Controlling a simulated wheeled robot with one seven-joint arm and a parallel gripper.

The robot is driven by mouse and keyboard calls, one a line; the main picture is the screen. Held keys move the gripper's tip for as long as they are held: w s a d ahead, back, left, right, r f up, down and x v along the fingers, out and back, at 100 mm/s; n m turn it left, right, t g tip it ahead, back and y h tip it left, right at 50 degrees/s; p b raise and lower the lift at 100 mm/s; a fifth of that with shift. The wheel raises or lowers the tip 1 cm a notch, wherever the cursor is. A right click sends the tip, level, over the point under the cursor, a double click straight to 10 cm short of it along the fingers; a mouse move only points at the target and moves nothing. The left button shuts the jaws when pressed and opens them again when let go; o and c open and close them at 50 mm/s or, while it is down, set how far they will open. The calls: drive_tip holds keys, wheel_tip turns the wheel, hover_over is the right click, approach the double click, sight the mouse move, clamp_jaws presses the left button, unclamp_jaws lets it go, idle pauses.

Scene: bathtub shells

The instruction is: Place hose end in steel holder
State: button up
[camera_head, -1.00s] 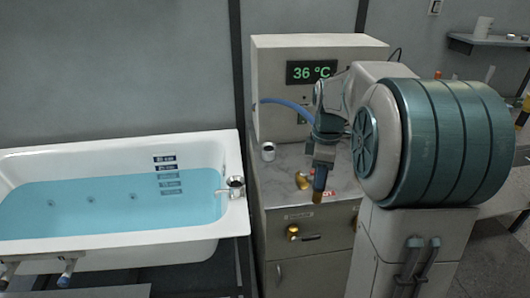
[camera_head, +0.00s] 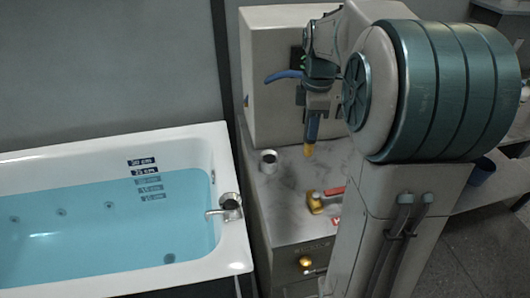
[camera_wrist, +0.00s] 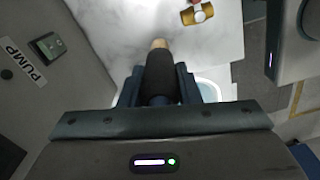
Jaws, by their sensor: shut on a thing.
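The hose end shows in the wrist view as a dark sleeve (camera_wrist: 160,78) with a tan tip. My gripper (camera_wrist: 158,92) is shut on it. In the head view my gripper (camera_head: 312,128) points down, and the hose end's yellow tip (camera_head: 309,150) hangs above the marble counter. A short stretch of blue hose (camera_head: 284,76) shows left of my wrist; the rest is hidden. The steel holder (camera_head: 268,162), a short metal cup with a dark opening, stands upright on the counter, left of and apart from the hose end.
A brass fitting with a red handle (camera_head: 325,198) lies on the counter's front part; its brass part also shows in the wrist view (camera_wrist: 197,13). The pump box (camera_head: 270,110) stands behind the holder. A filled bathtub (camera_head: 120,215) with a faucet (camera_head: 229,206) is at left.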

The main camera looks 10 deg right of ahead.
drive_tip(key=w+a+f+p, duration=0.3)
drive_tip(key=w+a+f, duration=0.4)
drive_tip(key=f, duration=0.3)
drive_tip(key=shift+w+a+f, duration=0.4)
drive_tip(key=shift+a, duration=0.4)
drive_tip(key=shift+f, duration=0.2)
drive_tip(key=o, duration=1.1)
drive_tip(key=shift+c, duration=0.2)
drive_tip(key=shift+r, duration=0.15)
